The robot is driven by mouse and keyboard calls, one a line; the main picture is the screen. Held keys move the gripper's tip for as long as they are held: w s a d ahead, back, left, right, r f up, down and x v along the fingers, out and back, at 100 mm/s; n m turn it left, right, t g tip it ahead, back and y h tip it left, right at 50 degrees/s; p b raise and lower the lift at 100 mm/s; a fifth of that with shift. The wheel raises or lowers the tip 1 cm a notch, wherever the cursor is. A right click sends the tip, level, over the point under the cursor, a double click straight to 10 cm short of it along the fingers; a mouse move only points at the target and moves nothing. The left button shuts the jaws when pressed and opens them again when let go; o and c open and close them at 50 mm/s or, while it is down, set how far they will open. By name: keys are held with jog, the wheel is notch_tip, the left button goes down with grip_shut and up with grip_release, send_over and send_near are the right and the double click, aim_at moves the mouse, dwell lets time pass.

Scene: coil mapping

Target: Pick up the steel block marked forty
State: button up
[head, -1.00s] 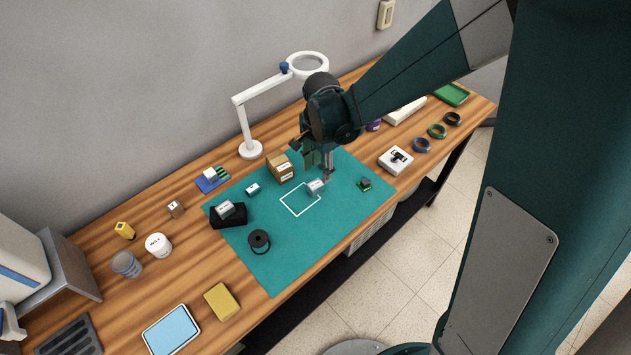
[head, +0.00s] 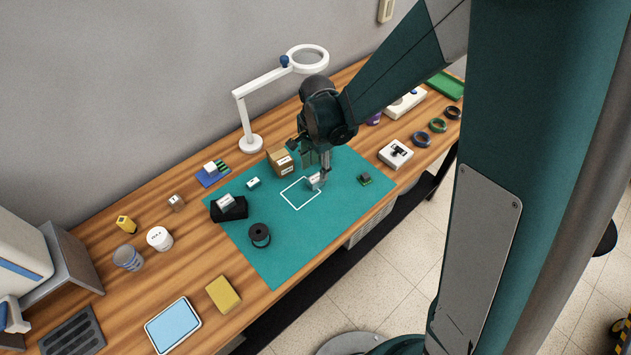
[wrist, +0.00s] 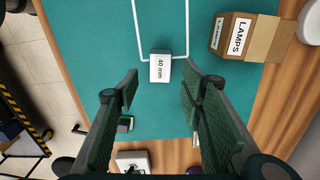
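The steel block marked "40 mm" (wrist: 160,68) lies on the teal mat, across one edge of the white square outline, label facing up. It also shows in the head view (head: 315,183), partly behind a finger. My gripper (wrist: 161,80) is open, with its two dark green fingers apart on either side of the block's line. The block appears between and just beyond the fingertips in the wrist view, and I see no contact. In the head view my gripper (head: 325,172) points down close to the block.
A cardboard LAMPS box (head: 280,163) stands close behind. Another labelled block (head: 225,202) rests on a black stand (head: 230,213). A small block (head: 253,183), a black spool (head: 260,235) and a small green part (head: 365,179) lie on the mat. The mat's front is clear.

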aim_at(315, 178)
jog(key=shift+f, duration=0.25)
jog(key=shift+s+a+f, duration=0.1)
jog(key=shift+f, duration=1.2)
jog(key=shift+a+f, duration=0.1)
jog(key=shift+f, duration=1.15)
jog(key=c, duration=1.1)
